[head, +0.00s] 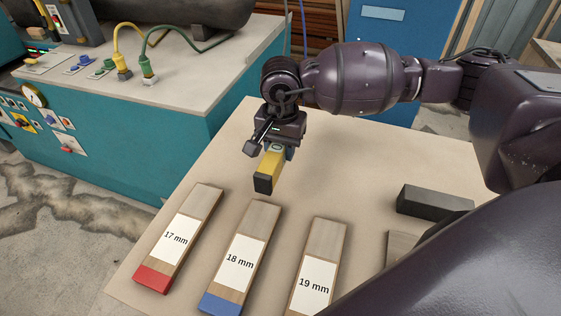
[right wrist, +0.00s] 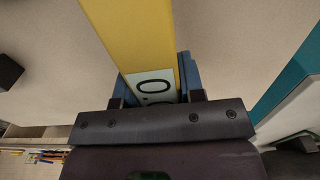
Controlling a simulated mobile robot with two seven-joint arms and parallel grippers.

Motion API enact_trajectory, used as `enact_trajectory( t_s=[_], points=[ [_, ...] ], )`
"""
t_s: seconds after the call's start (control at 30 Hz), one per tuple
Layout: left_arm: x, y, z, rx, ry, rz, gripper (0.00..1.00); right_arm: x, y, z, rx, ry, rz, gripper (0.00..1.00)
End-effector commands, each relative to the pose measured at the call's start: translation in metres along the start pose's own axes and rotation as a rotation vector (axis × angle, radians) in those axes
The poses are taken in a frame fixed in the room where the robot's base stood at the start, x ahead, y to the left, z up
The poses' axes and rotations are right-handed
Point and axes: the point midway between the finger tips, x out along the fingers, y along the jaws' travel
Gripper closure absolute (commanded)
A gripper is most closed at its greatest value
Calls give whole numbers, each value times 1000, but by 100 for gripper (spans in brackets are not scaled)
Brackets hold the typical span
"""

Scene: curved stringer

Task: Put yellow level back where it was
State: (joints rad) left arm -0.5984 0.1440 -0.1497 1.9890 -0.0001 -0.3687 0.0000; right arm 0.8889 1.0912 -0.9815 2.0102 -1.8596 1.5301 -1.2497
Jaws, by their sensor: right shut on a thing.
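The yellow level (head: 271,166) has a dark end cap and is held in my right gripper (head: 277,150) above the wooden table, behind the 18 mm block. In the right wrist view the yellow level (right wrist: 135,35) runs between the two blue-padded fingers of my right gripper (right wrist: 155,88), with a pale label marked with a dark oval facing the camera. Whether the level touches the table is hard to tell. My left gripper is not in view.
Wooden blocks marked 17 mm (head: 176,238), 18 mm (head: 239,262) and 19 mm (head: 313,285) lie along the table's (head: 350,165) front. A dark grey block (head: 433,202) lies at right. A teal machine (head: 150,125) stands at left. The table's middle is clear.

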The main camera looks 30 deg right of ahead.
Motion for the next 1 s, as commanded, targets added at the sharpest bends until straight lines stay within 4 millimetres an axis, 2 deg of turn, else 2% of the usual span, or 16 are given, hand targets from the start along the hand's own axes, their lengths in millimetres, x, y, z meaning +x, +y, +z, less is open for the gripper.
enact_trajectory(
  t_s=[0.17,0.47,0.93,0.97,1.0],
  points=[
    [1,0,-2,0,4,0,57,8,0,0,-1,-1,1,98],
    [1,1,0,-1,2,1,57,45,0,1,-1,-2,1,98],
    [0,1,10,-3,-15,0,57,52,0,0,-1,0,0,98],
    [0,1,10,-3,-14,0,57,51,0,0,-1,0,1,61],
    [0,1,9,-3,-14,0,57,51,0,0,-1,0,0,55]
  ],
)
